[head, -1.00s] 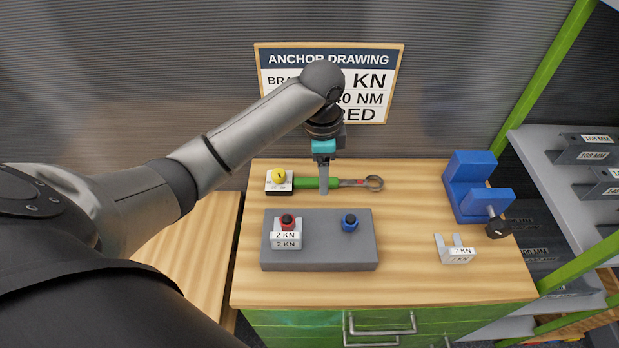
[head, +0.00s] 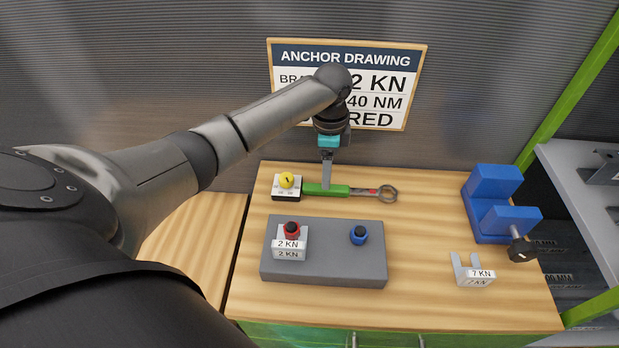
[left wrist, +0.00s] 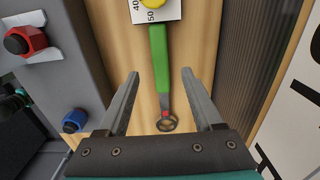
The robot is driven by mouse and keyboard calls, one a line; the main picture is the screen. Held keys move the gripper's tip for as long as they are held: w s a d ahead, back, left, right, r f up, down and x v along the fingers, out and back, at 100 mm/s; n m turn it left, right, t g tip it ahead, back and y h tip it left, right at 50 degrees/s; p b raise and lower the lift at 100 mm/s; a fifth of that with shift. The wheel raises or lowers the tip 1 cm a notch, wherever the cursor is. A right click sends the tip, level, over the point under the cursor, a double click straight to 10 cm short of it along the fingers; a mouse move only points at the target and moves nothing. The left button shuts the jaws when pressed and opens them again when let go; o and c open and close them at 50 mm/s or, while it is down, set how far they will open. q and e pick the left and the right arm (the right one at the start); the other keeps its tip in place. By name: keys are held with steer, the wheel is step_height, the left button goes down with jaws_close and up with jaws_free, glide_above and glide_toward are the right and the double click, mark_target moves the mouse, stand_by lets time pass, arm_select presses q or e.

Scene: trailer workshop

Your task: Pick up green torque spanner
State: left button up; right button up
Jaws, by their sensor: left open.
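The green torque spanner (head: 337,190) lies on the wooden bench top, its green handle to the left and its metal ring end to the right. A white dial block with a yellow knob (head: 287,186) is at its handle end. My left gripper (head: 327,184) points down over the green handle in the head view. In the left wrist view the left gripper (left wrist: 160,90) is open, with the spanner (left wrist: 161,65) running between its two fingers. I cannot tell whether the fingers touch it. My right gripper is not in view.
A grey block (head: 335,270) with a red knob (head: 292,230) and a blue knob (head: 358,235) stands in front of the spanner. A blue vise (head: 492,205) and a 7 KN bracket (head: 472,271) are at the right. Bare bench (head: 425,230) lies between.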

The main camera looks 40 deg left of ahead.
mark_target(335, 191)
arm_select(q)
steer(key=shift+s+a+f+b, duration=0.1)
steer(key=shift+f+b, duration=0.2)
steer(key=shift+f, duration=1.1)
steer(key=shift+a+f+b, duration=0.1)
steer(key=shift+f+b, duration=0.15)
steer(key=shift+f, duration=1.1)
steer(key=shift+c, duration=0.4)
jaws_close()
steer(key=shift+r, duration=0.1)
